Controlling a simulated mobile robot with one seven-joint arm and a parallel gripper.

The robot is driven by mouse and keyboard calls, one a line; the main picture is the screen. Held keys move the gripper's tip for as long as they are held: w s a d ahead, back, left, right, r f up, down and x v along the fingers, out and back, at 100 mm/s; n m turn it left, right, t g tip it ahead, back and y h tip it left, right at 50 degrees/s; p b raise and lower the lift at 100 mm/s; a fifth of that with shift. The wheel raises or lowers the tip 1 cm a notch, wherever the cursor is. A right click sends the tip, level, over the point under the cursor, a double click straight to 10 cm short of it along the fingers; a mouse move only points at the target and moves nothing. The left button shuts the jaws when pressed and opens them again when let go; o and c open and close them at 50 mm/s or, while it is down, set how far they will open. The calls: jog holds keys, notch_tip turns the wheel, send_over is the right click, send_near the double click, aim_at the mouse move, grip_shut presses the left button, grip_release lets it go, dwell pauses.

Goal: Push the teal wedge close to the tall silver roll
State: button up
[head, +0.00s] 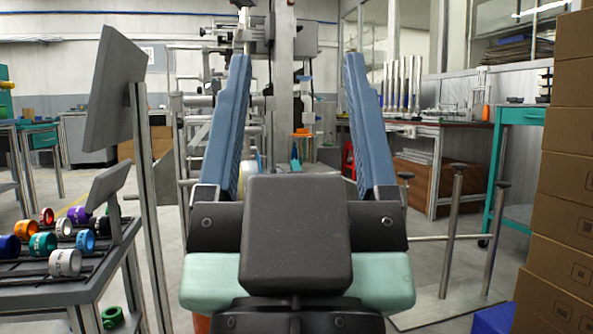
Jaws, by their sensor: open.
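My gripper (297,75) fills the middle of the head view, with its two blue fingers wide apart and nothing held between them. Between the fingers, farther off, a small teal pointed shape (295,158) shows; it is too small to tell surely whether it is the teal wedge. An orange piece (302,133) shows just above it. I cannot pick out the tall silver roll with certainty. Several upright silver cylinders (402,85) stand on the bench at the right, well away from the teal shape. My gripper hides much of the area below the teal shape.
A rack table (60,292) at left holds several coloured reels, including a silver-white one (65,262). A dark panel on a post (115,85) stands beside it. Stacked cardboard boxes (560,190) rise at the far right. Metal posts (452,230) stand on the floor right of my gripper.

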dwell(0.3)
notch_tip(320, 180, up, 70)
jog(key=p, duration=7)
jog(key=shift+a, duration=0.1)
